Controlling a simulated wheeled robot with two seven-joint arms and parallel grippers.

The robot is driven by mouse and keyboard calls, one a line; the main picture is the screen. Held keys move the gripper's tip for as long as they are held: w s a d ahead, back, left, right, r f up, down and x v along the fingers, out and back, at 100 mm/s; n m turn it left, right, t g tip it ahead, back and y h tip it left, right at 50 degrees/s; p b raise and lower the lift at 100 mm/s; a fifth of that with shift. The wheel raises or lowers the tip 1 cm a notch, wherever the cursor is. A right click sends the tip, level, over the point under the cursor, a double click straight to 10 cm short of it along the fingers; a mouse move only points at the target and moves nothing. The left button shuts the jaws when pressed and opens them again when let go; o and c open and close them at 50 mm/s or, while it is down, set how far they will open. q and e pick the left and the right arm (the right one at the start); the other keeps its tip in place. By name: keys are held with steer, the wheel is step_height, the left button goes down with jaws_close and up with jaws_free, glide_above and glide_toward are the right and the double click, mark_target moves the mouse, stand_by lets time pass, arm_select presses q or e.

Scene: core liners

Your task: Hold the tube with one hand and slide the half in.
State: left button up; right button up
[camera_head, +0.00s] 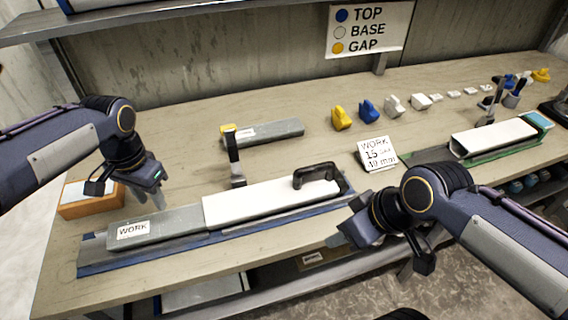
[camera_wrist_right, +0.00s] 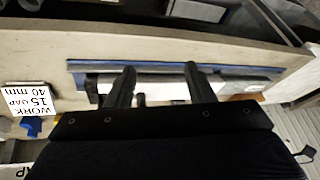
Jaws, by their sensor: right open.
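A white tube (camera_head: 270,200) lies in a long blue tray (camera_head: 95,262) near the front of the bench. A grey half (camera_head: 180,222) labelled WORK lies in the same tray, its right end meeting the tube's left end; I cannot tell whether it reaches inside. A black handle (camera_head: 318,170) stands at the tube's right end. My left gripper (camera_head: 150,200) is open and empty, just above and behind the grey half's left end. My right gripper (camera_head: 338,242) is open and empty in front of the tray's right part; its parted fingers show in the right wrist view (camera_wrist_right: 160,85).
A clamp post (camera_head: 234,160) stands behind the tube. Another grey half (camera_head: 270,133) lies further back. An orange box (camera_head: 88,205) is at left. A WORK card (camera_head: 376,152), yellow, blue and white blocks and a second white tube (camera_head: 490,138) on a green tray are to the right.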

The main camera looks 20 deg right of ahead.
steer(key=w+n+g+h, duration=0.2)
steer(key=w+n+h, duration=0.1)
steer(key=w+n, duration=0.8)
steer(key=n+h, duration=0.4)
steer(key=n, duration=0.6)
glide_toward(296, 174)
steer(key=x, duration=0.4)
steer(key=shift+s+d+f, duration=0.15)
steer(key=shift+d+f, duration=0.05)
steer(key=shift+f, duration=0.25)
steer(key=x, duration=0.7)
steer(key=shift+w+f, duration=0.3)
arm_select(q)
steer(key=shift+a, duration=0.1)
arm_select(e)
jaws_close()
arm_select(q)
steer(key=shift+o, duration=0.2)
